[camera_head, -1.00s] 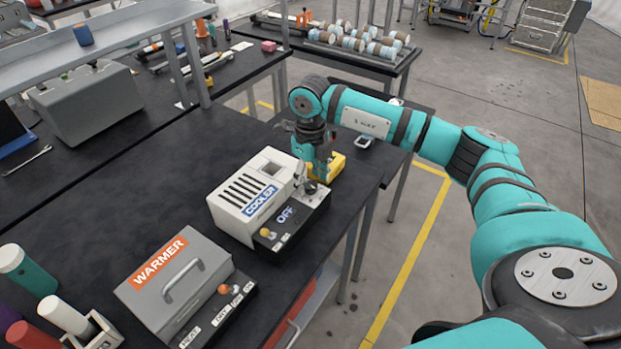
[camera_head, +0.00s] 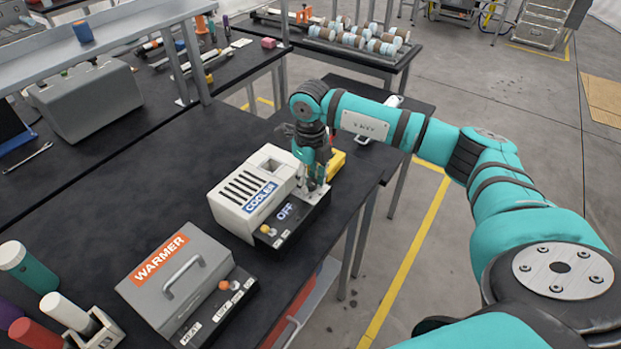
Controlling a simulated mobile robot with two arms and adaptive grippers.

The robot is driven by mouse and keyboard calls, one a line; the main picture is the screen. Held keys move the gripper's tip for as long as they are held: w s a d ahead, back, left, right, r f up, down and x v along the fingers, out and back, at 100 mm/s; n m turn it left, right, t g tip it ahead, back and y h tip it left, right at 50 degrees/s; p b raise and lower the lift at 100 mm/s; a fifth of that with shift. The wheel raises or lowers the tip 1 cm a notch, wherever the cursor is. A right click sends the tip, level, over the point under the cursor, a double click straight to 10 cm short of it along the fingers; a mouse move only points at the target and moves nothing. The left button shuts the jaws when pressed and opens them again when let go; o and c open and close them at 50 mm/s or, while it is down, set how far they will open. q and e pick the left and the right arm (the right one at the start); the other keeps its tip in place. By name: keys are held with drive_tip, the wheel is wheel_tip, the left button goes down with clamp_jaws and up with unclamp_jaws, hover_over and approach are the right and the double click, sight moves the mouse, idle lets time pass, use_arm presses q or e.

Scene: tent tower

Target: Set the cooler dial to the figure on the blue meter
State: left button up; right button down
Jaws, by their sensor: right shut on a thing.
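The white cooler (camera_head: 236,212) stands on the black bench, with a blue COOLER label and a black front panel (camera_head: 290,228). A lit OFF display (camera_head: 285,212) and a small yellow-orange knob (camera_head: 266,229) show on that panel. My right gripper (camera_head: 316,188) reaches down to the panel's right end and is shut on what looks like the cooler dial, which the fingers largely hide. The dial's setting cannot be read. I cannot make out a blue meter or its figure. My left gripper is not in view.
A yellow object (camera_head: 338,162) sits just behind my right gripper, partly hidden. The grey warmer (camera_head: 172,275) stands nearer on the bench, with coloured cylinders (camera_head: 28,268) to its left. The bench left of the cooler is clear.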

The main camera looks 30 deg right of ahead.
sight(311, 181)
drive_tip(key=m+b, duration=0.1)
drive_tip(key=m, duration=0.3)
drive_tip(key=shift+m+b, duration=0.4)
drive_tip(key=shift+m, duration=2)
drive_tip(key=c, duration=0.9)
unclamp_jaws()
drive_tip(key=shift+c, duration=0.2)
drive_tip(key=shift+r, duration=0.15)
drive_tip(key=shift+d+r, duration=0.1)
drive_tip(key=shift+r, duration=3.8)
